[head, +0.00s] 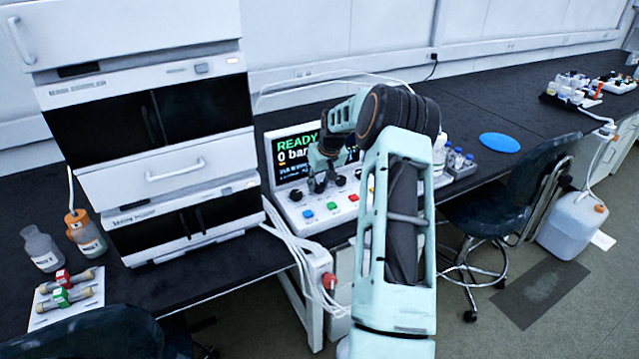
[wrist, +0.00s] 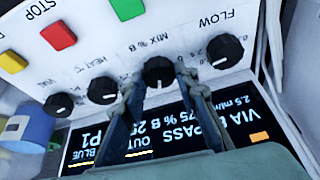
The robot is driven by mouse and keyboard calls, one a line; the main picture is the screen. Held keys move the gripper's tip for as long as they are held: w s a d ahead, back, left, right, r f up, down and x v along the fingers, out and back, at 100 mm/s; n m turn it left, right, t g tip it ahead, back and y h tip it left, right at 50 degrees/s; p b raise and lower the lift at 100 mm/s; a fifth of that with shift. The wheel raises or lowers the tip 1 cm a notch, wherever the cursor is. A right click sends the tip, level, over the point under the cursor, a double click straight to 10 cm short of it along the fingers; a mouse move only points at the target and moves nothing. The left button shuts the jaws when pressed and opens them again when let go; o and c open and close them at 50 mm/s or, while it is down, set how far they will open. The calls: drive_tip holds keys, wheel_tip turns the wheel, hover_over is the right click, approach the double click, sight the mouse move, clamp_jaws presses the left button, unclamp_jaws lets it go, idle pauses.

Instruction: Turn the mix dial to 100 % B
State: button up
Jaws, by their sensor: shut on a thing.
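The mix dial (wrist: 158,72), a black knob labelled "MIX % B", is on the white control panel (wrist: 110,30) in the wrist view, which shows it upside down. A white pointer line shows on the dial. My gripper (wrist: 156,88) has one finger on each side of the dial and is shut on it. In the head view my gripper (head: 319,184) is down at the panel's row of knobs and hides the dial. The display (wrist: 110,138) is partly covered by my fingers; "75 % B" can be read on it. In the head view the display (head: 290,150) shows "READY" and "0 bar".
The flow knob (wrist: 226,52) is beside the mix dial, with the heat knob (wrist: 103,90) and vial knob (wrist: 58,104) on the other side. A red button (wrist: 61,36) and green button (wrist: 126,8) lie beyond. The white instrument stack (head: 165,180) stands left of the panel.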

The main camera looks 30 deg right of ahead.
drive_tip(key=shift+a+m, duration=0.1)
drive_tip(key=shift+m, duration=0.2)
drive_tip(key=shift+f+m+h+b, duration=0.1)
drive_tip(key=shift+m+h+b, duration=0.4)
drive_tip(key=shift+m+b, duration=0.45)
drive_tip(key=m+h+b, duration=0.1)
drive_tip(key=m, duration=0.2)
drive_tip(key=shift+w+a+m+g, duration=0.1)
drive_tip(key=shift+a+m+g, duration=0.05)
drive_tip(key=shift+m+g, duration=0.25)
drive_tip(key=m+g+h, duration=0.1)
drive_tip(key=m, duration=0.2)
drive_tip(key=shift+m+g, duration=0.4)
drive_tip(key=shift+m, duration=0.85)
drive_tip(key=shift+h, duration=0.3)
drive_tip(key=o, duration=1.1)
